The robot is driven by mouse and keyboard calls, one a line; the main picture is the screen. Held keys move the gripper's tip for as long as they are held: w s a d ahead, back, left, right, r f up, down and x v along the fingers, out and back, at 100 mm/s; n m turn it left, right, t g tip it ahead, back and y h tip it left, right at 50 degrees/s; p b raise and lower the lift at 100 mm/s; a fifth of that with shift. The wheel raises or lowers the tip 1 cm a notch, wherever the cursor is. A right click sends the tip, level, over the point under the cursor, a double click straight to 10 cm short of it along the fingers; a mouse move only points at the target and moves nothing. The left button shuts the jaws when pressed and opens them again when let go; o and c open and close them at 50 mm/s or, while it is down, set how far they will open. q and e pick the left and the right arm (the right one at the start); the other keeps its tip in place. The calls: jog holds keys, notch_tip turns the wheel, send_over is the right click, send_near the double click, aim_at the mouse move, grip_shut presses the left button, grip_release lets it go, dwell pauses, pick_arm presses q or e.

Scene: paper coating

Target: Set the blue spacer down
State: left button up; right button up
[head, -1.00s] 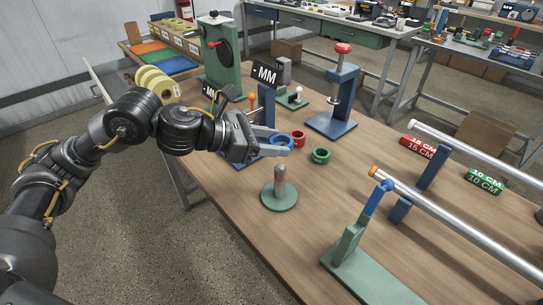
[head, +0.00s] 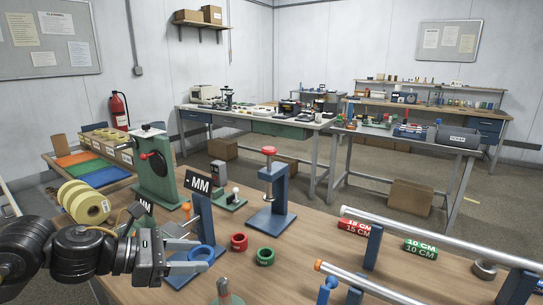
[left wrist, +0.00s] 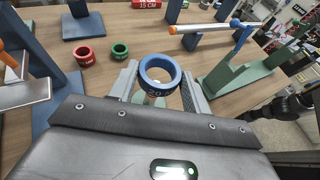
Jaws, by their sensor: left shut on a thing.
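The blue spacer (left wrist: 159,76) is a short blue ring. In the left wrist view it sits between the two fingers of my left gripper (left wrist: 160,88), which is shut on it. In the head view the blue spacer (head: 201,254) shows at the tips of my left gripper (head: 192,258), above the near part of the wooden table (head: 330,275). The peg on a round green base (head: 225,292) stands below and to the right of it. I cannot tell the gap between ring and peg.
A red ring (head: 239,242) and a green ring (head: 265,257) lie on the table just right of my left gripper. A blue press stand (head: 271,215), an MM gauge stand (head: 201,220) and yellow rolls (head: 84,202) stand nearby. Metal rods (head: 430,240) run across the right side.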

pick_arm(q)
jog(key=shift+n+t+y, duration=0.6)
jog(key=shift+n+t, duration=0.3)
jog(key=s+a+f, duration=0.1)
jog(key=a+f, duration=0.1)
jog(key=f, duration=0.2)
jog(key=s+a+f, duration=0.2)
jog(key=f, duration=0.2)
jog(key=s+a+f, duration=0.1)
jog(key=f, duration=0.3)
jog(key=shift+s+a+p, duration=0.3)
jog(key=shift+s+a, duration=0.1)
jog(key=shift+s+f, duration=0.3)
jog(key=shift+f, duration=0.15)
jog(key=shift+f, duration=0.1)
